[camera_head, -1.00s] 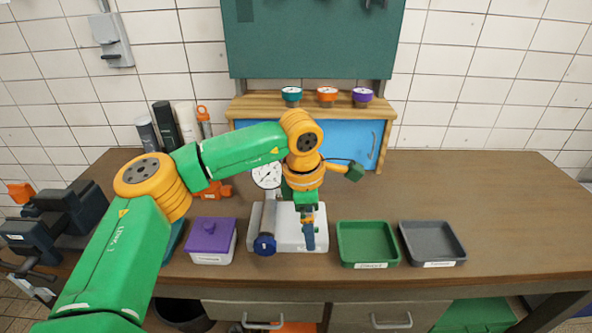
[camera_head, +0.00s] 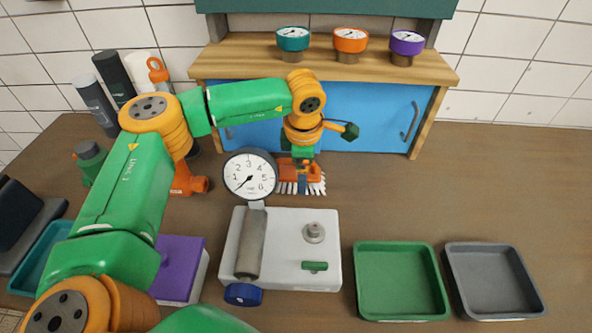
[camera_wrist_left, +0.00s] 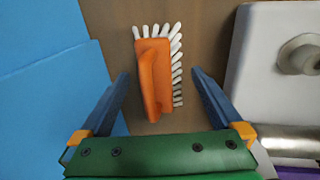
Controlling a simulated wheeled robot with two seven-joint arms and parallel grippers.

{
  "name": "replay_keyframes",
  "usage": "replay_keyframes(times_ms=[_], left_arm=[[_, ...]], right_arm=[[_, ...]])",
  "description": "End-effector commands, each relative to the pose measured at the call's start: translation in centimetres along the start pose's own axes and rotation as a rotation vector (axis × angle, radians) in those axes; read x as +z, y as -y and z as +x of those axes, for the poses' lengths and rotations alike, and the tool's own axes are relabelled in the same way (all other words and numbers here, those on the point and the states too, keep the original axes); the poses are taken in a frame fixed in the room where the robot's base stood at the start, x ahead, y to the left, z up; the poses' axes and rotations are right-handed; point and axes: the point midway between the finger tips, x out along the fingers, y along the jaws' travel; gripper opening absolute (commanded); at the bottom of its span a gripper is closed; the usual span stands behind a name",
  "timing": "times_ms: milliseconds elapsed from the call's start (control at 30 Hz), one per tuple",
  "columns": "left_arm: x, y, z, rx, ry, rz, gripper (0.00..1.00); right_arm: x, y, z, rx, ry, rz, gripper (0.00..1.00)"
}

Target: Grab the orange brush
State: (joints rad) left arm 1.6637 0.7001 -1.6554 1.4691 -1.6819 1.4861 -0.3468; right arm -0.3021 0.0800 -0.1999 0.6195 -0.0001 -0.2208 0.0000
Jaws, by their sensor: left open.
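The orange brush (camera_wrist_left: 154,75) has white bristles and lies on the brown workbench. In the left wrist view it sits between the two spread blue fingers of my left gripper (camera_wrist_left: 158,85), with a gap on both sides. In the head view the brush (camera_head: 314,176) is partly hidden behind my left gripper (camera_head: 300,183), in front of the blue cabinet. My left gripper is open and empty above it. I cannot tell the exact height. My right gripper is not in view.
A pressure gauge (camera_head: 249,175) stands on a white block (camera_head: 290,222) in front of the brush. The blue cabinet (camera_head: 370,115) is behind it. A green tray (camera_head: 361,280) and a grey tray (camera_head: 458,280) lie at the right. Bench space right of the brush is clear.

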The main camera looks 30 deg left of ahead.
Motion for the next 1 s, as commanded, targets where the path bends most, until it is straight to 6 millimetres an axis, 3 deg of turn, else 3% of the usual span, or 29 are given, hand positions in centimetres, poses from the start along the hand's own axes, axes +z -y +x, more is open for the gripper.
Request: replay_keyframes(times_ms=[33,167,367,467,667,867,1000], left_arm=[[-0.2,0.1,0.4,-0.004,-0.004,0.0,1.0],[-0.1,0.1,2.5,-0.001,-0.002,-0.001,1.0],[-0.1,0.0,2.9,0.001,-0.001,-0.001,1.0],[-0.1,0.0,2.9,0.001,-0.001,-0.001,0.78],[-0.1,0.0,2.9,0.001,0.0,-0.001,0.24],[-0.1,0.0,2.8,0.001,0.0,-0.001,0.24],[0.0,-0.5,0.7,0.006,0.004,-0.003,0.24]], right_arm=[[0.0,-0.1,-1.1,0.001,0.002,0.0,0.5],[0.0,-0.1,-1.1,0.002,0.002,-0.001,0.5],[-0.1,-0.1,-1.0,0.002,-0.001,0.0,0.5],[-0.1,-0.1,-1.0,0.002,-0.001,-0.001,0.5],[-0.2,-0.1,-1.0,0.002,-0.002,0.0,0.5],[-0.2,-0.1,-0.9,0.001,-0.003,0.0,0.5],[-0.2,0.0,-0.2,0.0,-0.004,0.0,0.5]])
